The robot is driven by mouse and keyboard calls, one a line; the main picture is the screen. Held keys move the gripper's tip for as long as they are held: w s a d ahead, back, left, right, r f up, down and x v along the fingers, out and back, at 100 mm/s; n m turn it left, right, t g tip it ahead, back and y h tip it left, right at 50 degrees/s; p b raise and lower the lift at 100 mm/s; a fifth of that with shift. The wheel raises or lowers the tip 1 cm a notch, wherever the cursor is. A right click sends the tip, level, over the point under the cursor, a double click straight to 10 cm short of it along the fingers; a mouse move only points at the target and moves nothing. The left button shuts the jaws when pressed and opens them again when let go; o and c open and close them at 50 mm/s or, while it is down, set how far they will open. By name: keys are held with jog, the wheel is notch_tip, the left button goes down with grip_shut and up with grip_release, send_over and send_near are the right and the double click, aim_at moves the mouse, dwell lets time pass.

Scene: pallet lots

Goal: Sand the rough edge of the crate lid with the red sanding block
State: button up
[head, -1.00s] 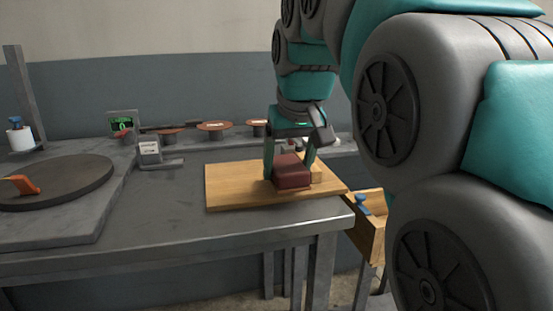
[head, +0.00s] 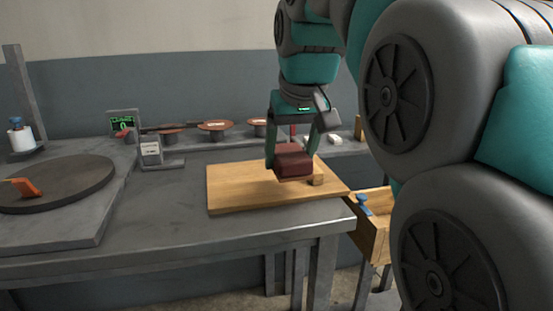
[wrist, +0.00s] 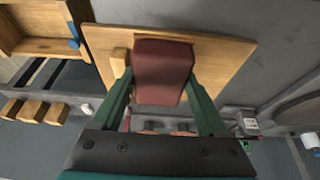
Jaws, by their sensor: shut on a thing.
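The crate lid (head: 235,188) is a flat wooden board lying on the grey bench near its front right corner. A small wooden block (head: 316,180) sits on the lid. My gripper (head: 293,155) is shut on the red sanding block (head: 294,163), which appears held a little above the lid, left of the small block. In the wrist view the red sanding block (wrist: 163,70) lies between the green fingers, with the lid (wrist: 225,60) beyond it. The sanding block hides part of the lid. I cannot tell which edge is rough.
A dark round turntable (head: 60,183) with an orange object (head: 26,187) is at the left. A small labelled stand (head: 151,152) and several round brown pieces (head: 215,127) are at the back. A wooden box (head: 372,225) adjoins the bench's right side. The bench left of the lid is clear.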

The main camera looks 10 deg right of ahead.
jog(key=shift+r, duration=1.45)
